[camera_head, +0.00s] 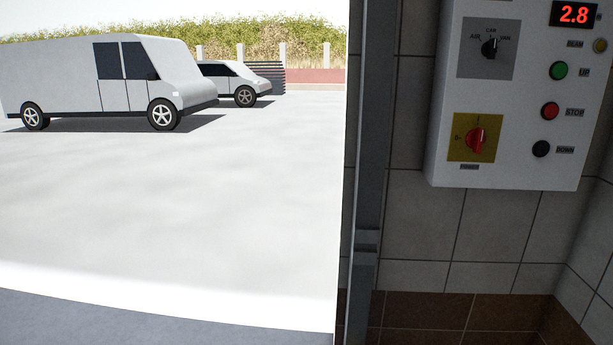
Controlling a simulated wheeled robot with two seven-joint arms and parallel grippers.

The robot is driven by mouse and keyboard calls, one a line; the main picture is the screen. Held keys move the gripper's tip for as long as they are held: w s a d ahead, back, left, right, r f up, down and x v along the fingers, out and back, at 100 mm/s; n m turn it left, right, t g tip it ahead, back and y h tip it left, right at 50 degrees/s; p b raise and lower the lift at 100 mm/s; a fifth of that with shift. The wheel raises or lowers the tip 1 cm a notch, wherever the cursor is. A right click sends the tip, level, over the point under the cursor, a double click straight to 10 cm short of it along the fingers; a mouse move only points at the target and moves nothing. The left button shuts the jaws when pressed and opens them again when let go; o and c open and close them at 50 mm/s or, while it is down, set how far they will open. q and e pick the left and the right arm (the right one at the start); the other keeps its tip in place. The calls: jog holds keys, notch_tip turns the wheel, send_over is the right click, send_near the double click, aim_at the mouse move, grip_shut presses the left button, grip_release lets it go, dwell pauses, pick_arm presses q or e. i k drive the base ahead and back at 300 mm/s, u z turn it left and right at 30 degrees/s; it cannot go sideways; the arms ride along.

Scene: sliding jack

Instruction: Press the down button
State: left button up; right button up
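The down button (541,149) is a round black button low on the right part of a white control box (500,176) on the tiled wall, at the right of the head view. A small dark label reading DOWN sits just right of it. Above it are the red STOP button (550,111) and the green UP button (558,71). A red display (574,14) at the top of the box reads 2.8. Neither of my grippers is in view, and nothing touches the box.
The box also carries a red rotary switch (476,140) on a yellow plate and a black selector knob (490,47). A grey vertical post (369,150) stands left of the box. Left of it is a bright opening with a van (75,80) and a car (235,82) outside.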

aim_at(541, 148)
jog(key=z, duration=0.75)
jog(key=i, duration=1.65)
jog(key=z, duration=0.5)
